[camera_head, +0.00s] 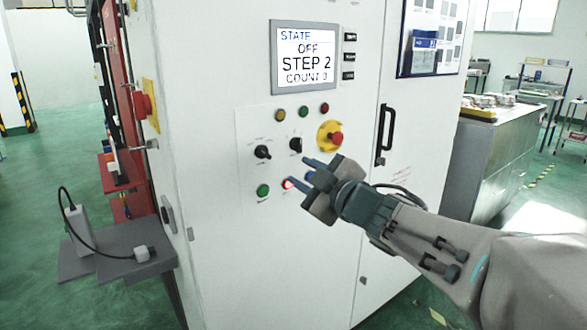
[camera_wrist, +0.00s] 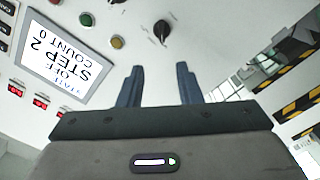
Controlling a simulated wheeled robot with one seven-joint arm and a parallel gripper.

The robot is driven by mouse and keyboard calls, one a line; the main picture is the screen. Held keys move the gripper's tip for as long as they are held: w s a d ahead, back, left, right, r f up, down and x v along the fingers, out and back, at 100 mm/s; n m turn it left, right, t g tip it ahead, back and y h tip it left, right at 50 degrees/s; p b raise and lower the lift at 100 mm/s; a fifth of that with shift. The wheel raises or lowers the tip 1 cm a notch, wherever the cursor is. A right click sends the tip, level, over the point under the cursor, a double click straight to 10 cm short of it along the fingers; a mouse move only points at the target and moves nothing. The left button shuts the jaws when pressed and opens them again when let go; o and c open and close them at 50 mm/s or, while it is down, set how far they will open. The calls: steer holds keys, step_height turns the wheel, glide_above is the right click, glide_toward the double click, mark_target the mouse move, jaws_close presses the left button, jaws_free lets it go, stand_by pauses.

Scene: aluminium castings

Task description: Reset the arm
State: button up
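My gripper (camera_head: 297,172) is at the white cabinet's button panel in the head view, at the end of my arm, which reaches in from the right. Its two blue-grey fingers are apart with nothing between them, as the wrist view (camera_wrist: 160,82) also shows. I cannot tell whether a fingertip touches the panel. The screen (camera_head: 305,57) reads STATE OFF, STEP 2, COUNT 0, and it appears upside down in the wrist view (camera_wrist: 68,58).
A red emergency knob on a yellow base (camera_head: 331,135) and black rotary switches (camera_head: 262,152) are close to the gripper. A black door handle (camera_head: 385,134) sticks out at right. A grey shelf (camera_head: 110,248) stands at left. Green floor is open at far left.

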steer(key=s+d+f+m+g+h+p, duration=0.2)
steer(key=s+d+f+m+g+h, duration=0.15)
steer(key=d+f+m+h, duration=0.7)
steer(key=s+f+m+g, duration=0.2)
steer(key=s+f+g, duration=0.2)
steer(key=s, duration=0.5)
steer(key=s+f+m+g+p, duration=0.1)
steer(key=s+f+m+g, duration=0.2)
steer(key=s, duration=0.6)
step_height(320, 180, down, 2)
steer(key=shift+s+f+g+y, duration=0.2)
steer(key=shift+g+y, duration=0.15)
steer(key=shift+g, duration=0.5)
steer(key=shift+w, duration=0.1)
